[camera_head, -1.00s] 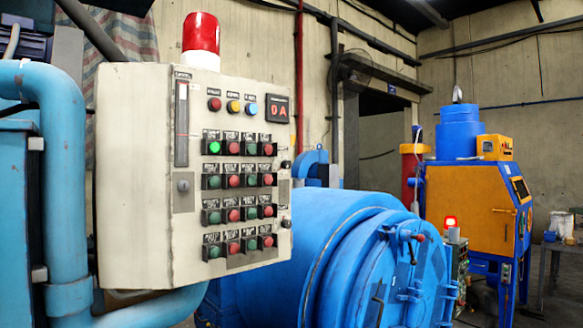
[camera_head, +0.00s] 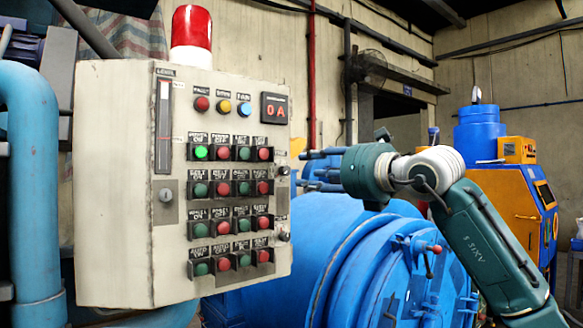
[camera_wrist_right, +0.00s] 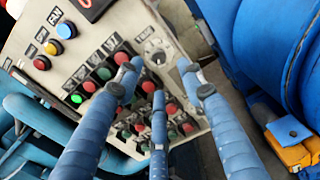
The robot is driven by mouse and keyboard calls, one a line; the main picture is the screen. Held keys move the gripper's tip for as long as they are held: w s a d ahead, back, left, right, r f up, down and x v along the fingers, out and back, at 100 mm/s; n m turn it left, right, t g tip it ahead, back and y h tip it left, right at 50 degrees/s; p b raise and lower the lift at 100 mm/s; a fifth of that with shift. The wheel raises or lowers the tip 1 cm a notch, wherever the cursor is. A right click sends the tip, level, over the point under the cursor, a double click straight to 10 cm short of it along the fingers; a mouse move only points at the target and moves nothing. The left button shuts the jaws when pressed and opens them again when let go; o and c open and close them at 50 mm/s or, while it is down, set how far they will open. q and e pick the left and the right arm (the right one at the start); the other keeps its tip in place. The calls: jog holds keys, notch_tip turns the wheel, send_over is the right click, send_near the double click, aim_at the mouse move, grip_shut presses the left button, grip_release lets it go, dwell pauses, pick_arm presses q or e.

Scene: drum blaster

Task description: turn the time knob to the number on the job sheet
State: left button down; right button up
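The grey control box (camera_head: 115,200) stands at the left in the head view. Two small dark knobs stick out of its right side, an upper knob (camera_head: 284,170) and a lower knob (camera_head: 283,236). In the right wrist view a round dial knob (camera_wrist_right: 156,54) with a marked plate shows just beyond the fingertips; its label and setting are too small to read. My right gripper (camera_head: 308,155) points left at the box's right side, a little apart from it. Its blue fingers are spread and empty in the wrist view (camera_wrist_right: 160,74). No job sheet is recognisable. My left gripper is not in view.
The box front has rows of green and red buttons (camera_head: 230,210), one green one lit, and a red display (camera_head: 274,108). A red beacon (camera_head: 191,28) stands on top. The big blue drum (camera_head: 345,260) lies close below my right arm. A blue pipe (camera_head: 35,180) runs at the left.

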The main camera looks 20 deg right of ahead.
aim_at(287, 171)
jog(key=p+x, duration=0.3)
jog(key=x, duration=0.3)
jog(key=shift+w+a+r, duration=0.1)
jog(key=shift+w+r, duration=0.05)
jog(key=shift+x, duration=0.8)
jog(key=shift+c, duration=0.5)
grip_shut()
